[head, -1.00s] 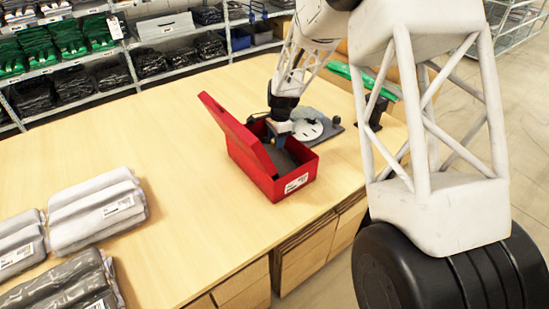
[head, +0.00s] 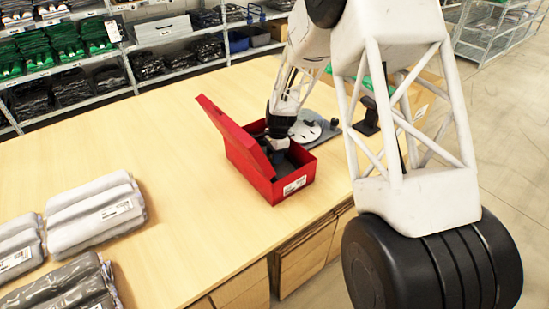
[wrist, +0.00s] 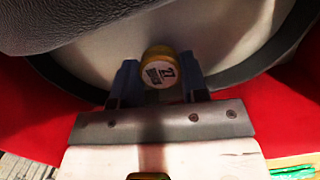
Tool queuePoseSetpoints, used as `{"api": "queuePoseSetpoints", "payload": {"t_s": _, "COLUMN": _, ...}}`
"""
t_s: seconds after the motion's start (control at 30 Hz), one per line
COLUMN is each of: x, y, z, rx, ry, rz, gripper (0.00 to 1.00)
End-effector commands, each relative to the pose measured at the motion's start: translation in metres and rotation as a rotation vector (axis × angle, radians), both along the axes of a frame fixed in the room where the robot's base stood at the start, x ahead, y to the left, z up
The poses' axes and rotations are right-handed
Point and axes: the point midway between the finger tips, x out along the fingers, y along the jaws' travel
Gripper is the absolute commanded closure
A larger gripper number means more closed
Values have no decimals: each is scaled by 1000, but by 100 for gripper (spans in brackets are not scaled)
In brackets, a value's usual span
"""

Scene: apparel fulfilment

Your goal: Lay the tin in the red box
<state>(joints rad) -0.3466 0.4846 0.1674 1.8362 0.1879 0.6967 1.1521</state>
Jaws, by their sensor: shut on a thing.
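The red box (head: 265,178) stands on the table with its lid raised at the left. My gripper (head: 279,150) reaches down inside the box, so its fingertips are mostly hidden in the head view. In the wrist view my blue-fingered gripper (wrist: 157,88) is shut on a small round tin (wrist: 158,72) with a yellow rim and a white label. The tin is hidden in the head view. Around it the wrist view shows red walls and a pale surface with a dark edge; I cannot tell whether the tin touches anything below.
A dark, textured thing (wrist: 70,25) fills the upper left of the wrist view. A grey plate with a white disc (head: 308,128) lies behind the box. Packed grey garments (head: 95,215) lie at the left; the table between is clear. Stocked shelves (head: 150,55) stand behind.

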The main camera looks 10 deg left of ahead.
Motion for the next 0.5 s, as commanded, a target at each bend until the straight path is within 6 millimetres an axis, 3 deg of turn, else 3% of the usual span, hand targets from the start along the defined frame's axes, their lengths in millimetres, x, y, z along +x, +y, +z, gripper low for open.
{"api": "queuePoseSetpoints", "payload": {"t_s": 0.17, "x": 0, "y": 0, "z": -14, "rx": 0, "ry": 0, "rz": -1, "gripper": 82}}
{"api": "queuePoseSetpoints", "payload": {"t_s": 0.5, "x": 0, "y": 0, "z": -15, "rx": 1, "ry": -1, "rz": -1, "gripper": 82}}
